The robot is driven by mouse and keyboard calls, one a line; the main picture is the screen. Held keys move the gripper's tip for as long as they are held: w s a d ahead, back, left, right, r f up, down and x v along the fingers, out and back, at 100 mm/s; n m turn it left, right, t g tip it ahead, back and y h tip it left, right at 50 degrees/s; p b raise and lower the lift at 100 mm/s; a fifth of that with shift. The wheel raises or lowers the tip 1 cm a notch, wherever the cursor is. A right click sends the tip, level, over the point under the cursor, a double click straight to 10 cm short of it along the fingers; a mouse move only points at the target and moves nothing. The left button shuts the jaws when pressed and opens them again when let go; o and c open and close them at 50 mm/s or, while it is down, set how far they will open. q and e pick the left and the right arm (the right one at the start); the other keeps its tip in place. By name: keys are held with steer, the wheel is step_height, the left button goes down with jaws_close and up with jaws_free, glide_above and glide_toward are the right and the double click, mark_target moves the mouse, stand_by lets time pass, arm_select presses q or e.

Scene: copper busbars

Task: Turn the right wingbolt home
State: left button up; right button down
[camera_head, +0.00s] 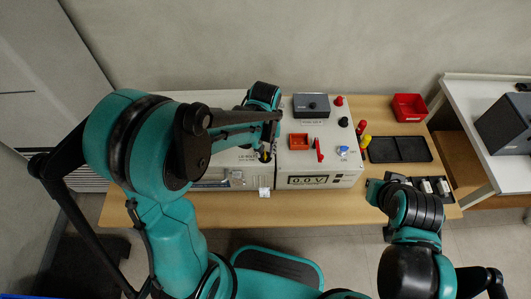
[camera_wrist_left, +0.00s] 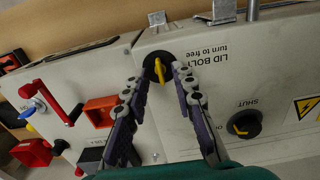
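The yellow wingbolt (camera_wrist_left: 160,70) sits in a round black collar beside the printed words "LID BOLT turn to free" on the pale box lid (camera_wrist_left: 200,130). A little yellow shows at the same place in the head view (camera_head: 265,156). My left gripper (camera_wrist_left: 157,77) has its two fingers apart, one on each side of the wingbolt; a gap shows on the left side, and contact on the right side cannot be told. In the head view my left gripper (camera_head: 265,147) is over the box, mostly hidden by its own arm. My right gripper (camera_head: 378,190) is low at the right; its fingers are unclear.
A black knob (camera_wrist_left: 243,124) marked "SHUT" is on the same lid. A second pale box (camera_head: 340,180) adjoins on the right, with an orange-red tray (camera_head: 299,141) and red handle (camera_head: 319,150). A black tray (camera_head: 415,150) and red bin (camera_head: 409,107) stand further right.

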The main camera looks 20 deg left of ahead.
arm_select(q)
steer(key=shift+f, duration=0.4)
jaws_close()
